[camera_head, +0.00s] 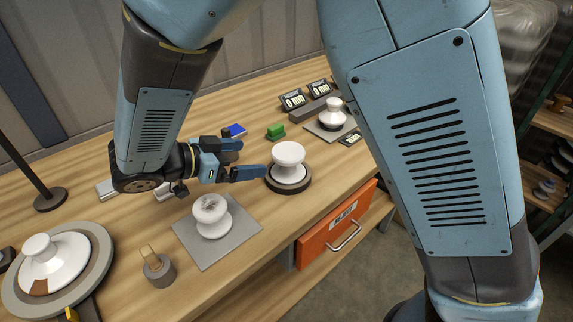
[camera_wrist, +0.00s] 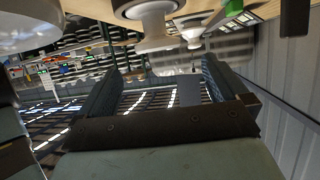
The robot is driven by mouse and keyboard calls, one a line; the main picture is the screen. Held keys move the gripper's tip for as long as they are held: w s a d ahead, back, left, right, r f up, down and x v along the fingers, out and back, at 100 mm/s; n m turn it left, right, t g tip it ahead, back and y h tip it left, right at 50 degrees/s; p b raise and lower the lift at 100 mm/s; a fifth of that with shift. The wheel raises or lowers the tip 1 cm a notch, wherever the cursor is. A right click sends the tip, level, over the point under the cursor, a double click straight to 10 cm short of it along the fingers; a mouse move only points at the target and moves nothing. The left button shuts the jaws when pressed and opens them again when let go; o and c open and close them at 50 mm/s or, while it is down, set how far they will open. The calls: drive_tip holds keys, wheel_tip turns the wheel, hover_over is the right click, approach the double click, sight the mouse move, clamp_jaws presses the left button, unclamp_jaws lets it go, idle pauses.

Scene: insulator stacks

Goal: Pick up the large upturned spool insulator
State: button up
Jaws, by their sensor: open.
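Several white spool-shaped insulators stand on the wooden bench. One (camera_head: 289,153) sits on a dark round base just beyond my gripper's fingertips. Another (camera_head: 211,210), with a mottled top, stands on a grey square mat (camera_head: 190,234) nearer the front. A smaller one (camera_head: 333,113) stands on a mat at the back right. I cannot tell for certain which is the large upturned one. My gripper (camera_head: 252,158) is open and empty, its fingers pointing right, beside the insulator on the round base. In the wrist view the open fingers (camera_wrist: 161,72) hold nothing; white insulators (camera_wrist: 150,12) show at the top.
A wide white insulator (camera_head: 58,260) lies on a round plate at the front left. A small grey holder (camera_head: 158,268) stands near the mat. A green block (camera_head: 275,131) and a blue box (camera_head: 235,131) lie behind my gripper. An orange drawer (camera_head: 338,226) is below the bench edge.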

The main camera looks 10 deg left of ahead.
sight(273, 156)
drive_tip(key=x, duration=0.8)
drive_tip(key=shift+f, duration=0.1)
drive_tip(key=shift+s+f+x, duration=0.1)
drive_tip(key=shift+f+x, duration=0.1)
drive_tip(key=shift+x, duration=0.7)
drive_tip(key=shift+s+f+x, duration=0.1)
drive_tip(key=shift+f+x, duration=0.1)
drive_tip(key=shift+x, duration=0.7)
drive_tip(key=shift+s+f+x, duration=0.1)
drive_tip(key=shift+f+x, duration=0.05)
drive_tip(key=shift+x, duration=0.7)
drive_tip(key=shift+c, duration=0.3)
drive_tip(key=c, duration=1.2)
drive_tip(key=shift+c, duration=0.3)
drive_tip(key=shift+r, duration=0.1)
